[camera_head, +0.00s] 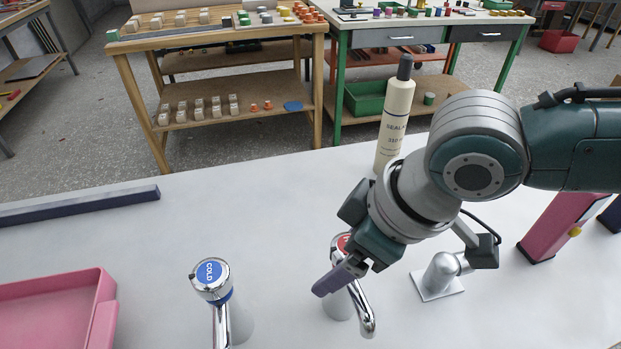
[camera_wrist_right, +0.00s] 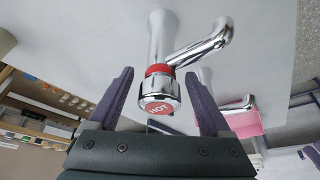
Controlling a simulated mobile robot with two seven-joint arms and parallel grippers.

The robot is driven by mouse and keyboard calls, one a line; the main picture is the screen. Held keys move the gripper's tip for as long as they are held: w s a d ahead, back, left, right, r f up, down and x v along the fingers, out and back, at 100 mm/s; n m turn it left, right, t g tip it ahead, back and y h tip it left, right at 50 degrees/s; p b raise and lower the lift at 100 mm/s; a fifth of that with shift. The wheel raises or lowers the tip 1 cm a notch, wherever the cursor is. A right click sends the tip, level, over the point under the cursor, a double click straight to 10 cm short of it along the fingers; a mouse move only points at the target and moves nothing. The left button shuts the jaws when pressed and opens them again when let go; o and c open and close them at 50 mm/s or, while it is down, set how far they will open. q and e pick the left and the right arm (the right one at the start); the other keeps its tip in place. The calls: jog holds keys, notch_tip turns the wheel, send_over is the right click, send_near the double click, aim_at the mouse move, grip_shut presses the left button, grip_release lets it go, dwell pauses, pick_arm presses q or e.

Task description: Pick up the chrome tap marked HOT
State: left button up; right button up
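The chrome HOT tap (camera_head: 362,312) stands upright on the white worktop, its red-ringed top partly hidden by my right gripper (camera_head: 342,274). In the right wrist view, the HOT tap's red cap (camera_wrist_right: 157,107) sits between the two dark fingers of my right gripper (camera_wrist_right: 159,74). The fingers are open, with a visible gap on each side of the cap. The tap's spout points up and right in that view. A matching chrome tap with a blue COLD cap (camera_head: 209,272) stands to the left. My left gripper is not in view.
A sealant bottle (camera_head: 394,120) stands behind my right arm. A chrome fitting on a square plate (camera_head: 437,283) is to the right of the HOT tap. A pink tray (camera_head: 95,300) lies at left, a dark bar (camera_head: 80,206) behind it. The worktop's middle is clear.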

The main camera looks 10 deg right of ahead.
grip_shut()
dwell(0.4)
dwell(0.8)
